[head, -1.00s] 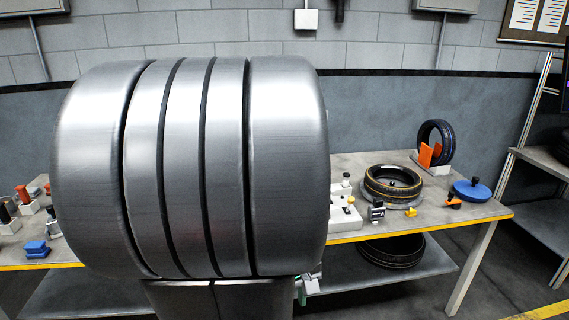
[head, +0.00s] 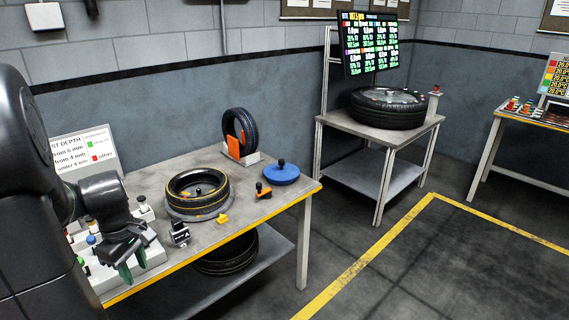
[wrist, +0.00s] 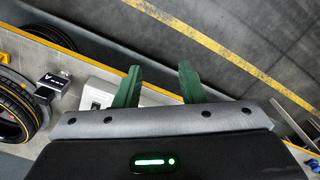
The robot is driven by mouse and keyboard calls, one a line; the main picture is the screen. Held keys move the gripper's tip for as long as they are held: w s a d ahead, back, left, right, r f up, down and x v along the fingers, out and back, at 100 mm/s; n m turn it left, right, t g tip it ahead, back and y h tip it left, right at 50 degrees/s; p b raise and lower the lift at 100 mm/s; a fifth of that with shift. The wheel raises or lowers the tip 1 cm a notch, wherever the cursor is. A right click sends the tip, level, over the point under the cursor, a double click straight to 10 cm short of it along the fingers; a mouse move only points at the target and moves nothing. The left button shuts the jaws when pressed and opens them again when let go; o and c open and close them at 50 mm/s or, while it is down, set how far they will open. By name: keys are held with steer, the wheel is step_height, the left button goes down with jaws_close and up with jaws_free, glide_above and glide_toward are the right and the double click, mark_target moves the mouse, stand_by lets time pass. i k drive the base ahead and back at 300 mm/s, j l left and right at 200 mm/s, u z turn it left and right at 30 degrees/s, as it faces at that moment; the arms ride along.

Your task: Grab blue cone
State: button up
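I cannot make out a clear blue cone in either current view. A small blue-topped piece (head: 91,240) stands on the white block (head: 104,275) at the table's left end in the head view, but its shape is too small to tell. My gripper (head: 135,268) is above the front edge of that block, right of the blue-topped piece. In the wrist view my gripper's green fingers (wrist: 158,70) are apart with nothing between them. A flat blue disc with a black knob (head: 281,173) lies at the table's right end.
A tyre (head: 198,190) lies on the workbench (head: 150,187), with a small orange-and-black tool (head: 263,190) and a yellow piece (head: 222,219) nearby. Another tyre (head: 239,130) stands upright behind. A side table (head: 395,135) holds a larger tyre. The floor at right is clear.

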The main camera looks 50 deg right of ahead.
mark_target(281, 173)
steer(key=i+l+u, duration=0.1)
steer(key=l, duration=1)
steer(key=i+l+u, duration=0.1)
steer(key=i+l, duration=0.15)
steer(key=l, duration=0.9)
steer(key=i+l+u, duration=0.1)
steer(key=l, duration=1.05)
steer(key=i+l+u, duration=0.1)
steer(key=l, duration=1.05)
